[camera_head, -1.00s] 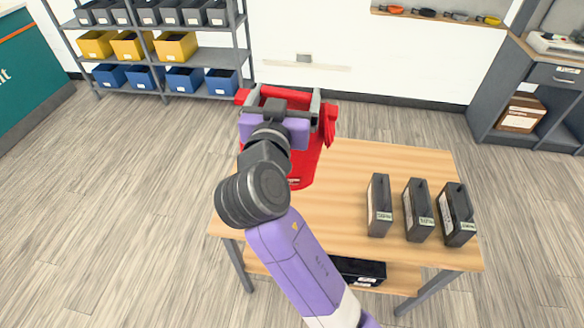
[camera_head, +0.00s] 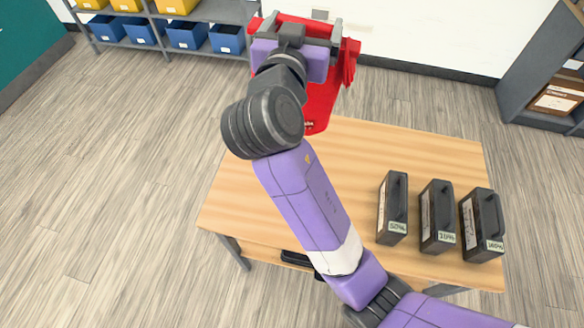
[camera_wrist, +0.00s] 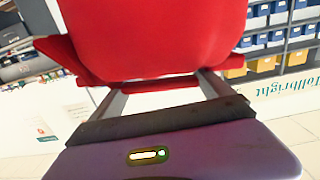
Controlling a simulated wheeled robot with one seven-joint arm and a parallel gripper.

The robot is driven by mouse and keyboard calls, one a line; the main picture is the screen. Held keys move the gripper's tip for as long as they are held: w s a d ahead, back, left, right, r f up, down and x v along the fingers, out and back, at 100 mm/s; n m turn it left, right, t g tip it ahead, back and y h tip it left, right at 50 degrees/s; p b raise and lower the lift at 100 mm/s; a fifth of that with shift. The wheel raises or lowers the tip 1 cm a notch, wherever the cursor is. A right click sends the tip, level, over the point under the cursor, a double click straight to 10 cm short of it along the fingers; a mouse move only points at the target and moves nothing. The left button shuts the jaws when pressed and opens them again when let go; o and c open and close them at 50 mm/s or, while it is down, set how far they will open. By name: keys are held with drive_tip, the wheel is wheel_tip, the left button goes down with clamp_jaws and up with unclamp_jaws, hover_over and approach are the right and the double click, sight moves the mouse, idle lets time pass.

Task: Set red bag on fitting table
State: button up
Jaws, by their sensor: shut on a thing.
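The red bag (camera_head: 323,100) is in my gripper (camera_head: 308,30), at the top middle of the head view. My gripper is shut on it and holds it up over the far left part of the fitting table. The table (camera_head: 336,167) has a light wood top. In the wrist view the red bag (camera_wrist: 155,40) fills the upper middle, between the two grey fingers (camera_wrist: 158,92). From the head view I cannot tell how high the bag hangs above the table top. My arm hides part of the table.
Several dark labelled cases stand on the table's right side, among them one at the left (camera_head: 393,208) and one in the middle (camera_head: 438,217). The table's far left and middle are bare. A shelf with blue bins (camera_head: 187,35) stands at the back left. A grey cabinet (camera_head: 540,65) is at the right.

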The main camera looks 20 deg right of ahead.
drive_tip(key=shift+s+f+b, duration=0.15)
drive_tip(key=shift+b, duration=0.95)
wheel_tip(320, 180, down, 20)
drive_tip(key=shift+a+r, duration=0.1)
drive_tip(key=shift+r, duration=0.05)
drive_tip(key=o, duration=1.7)
drive_tip(key=shift+f, duration=0.2)
drive_tip(key=shift+o, duration=0.5)
drive_tip(key=shift+r, duration=0.15)
drive_tip(key=shift+s+a, duration=0.1)
drive_tip(key=b+v, duration=0.2)
drive_tip(key=v, duration=0.9)
drive_tip(key=shift+s+a, duration=0.15)
drive_tip(key=shift+s, duration=0.2)
